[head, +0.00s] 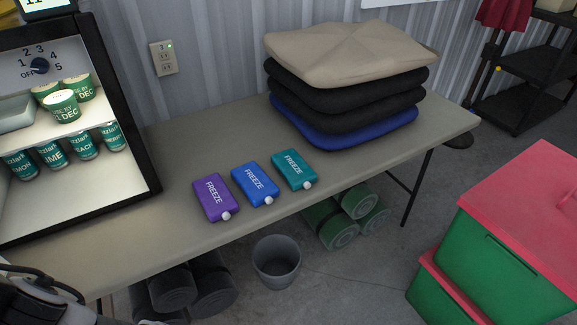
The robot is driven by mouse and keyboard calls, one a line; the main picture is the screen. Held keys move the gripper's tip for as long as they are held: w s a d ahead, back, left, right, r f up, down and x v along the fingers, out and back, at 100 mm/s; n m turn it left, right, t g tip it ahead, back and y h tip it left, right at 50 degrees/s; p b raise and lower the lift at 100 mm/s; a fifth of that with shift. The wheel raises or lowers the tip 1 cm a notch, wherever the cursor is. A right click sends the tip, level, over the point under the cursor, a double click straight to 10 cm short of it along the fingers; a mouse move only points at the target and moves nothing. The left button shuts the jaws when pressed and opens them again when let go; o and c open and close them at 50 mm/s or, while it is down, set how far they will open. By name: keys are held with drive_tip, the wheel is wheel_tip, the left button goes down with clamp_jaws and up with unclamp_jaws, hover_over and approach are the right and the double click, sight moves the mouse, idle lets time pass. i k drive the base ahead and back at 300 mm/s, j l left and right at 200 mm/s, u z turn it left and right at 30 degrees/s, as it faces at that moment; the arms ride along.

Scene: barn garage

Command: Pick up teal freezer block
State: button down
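A teal freezer block (292,169) with a white cap and the word FREEZE lies flat on the grey table (350,160), near its front edge. A blue freezer block (254,184) lies to its left, and a purple one (214,196) lies further left, in a row with small gaps. Part of my arm shows at the lower left corner of the head view. My gripper's fingertips cannot be made out there, and nothing touches the teal block.
An open fridge (150,150) with cups and cans stands at the table's left. Stacked cushions (345,60) sit at the back right. A grey bin (277,262) and rolled mats (340,232) are on the floor below. Green bins with red lids (500,258) stand at the right.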

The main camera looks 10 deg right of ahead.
sight(293, 168)
drive_tip(key=i+l, duration=0.1)
drive_tip(key=l, duration=0.95)
drive_tip(key=i+l, duration=0.15)
drive_tip(key=l, duration=0.35)
drive_tip(key=l+u, duration=0.1)
drive_tip(key=u, duration=0.6)
drive_tip(key=l+u, duration=0.15)
drive_tip(key=u, duration=0.2)
drive_tip(key=i+l+u, duration=0.15)
drive_tip(key=i+l, duration=0.25)
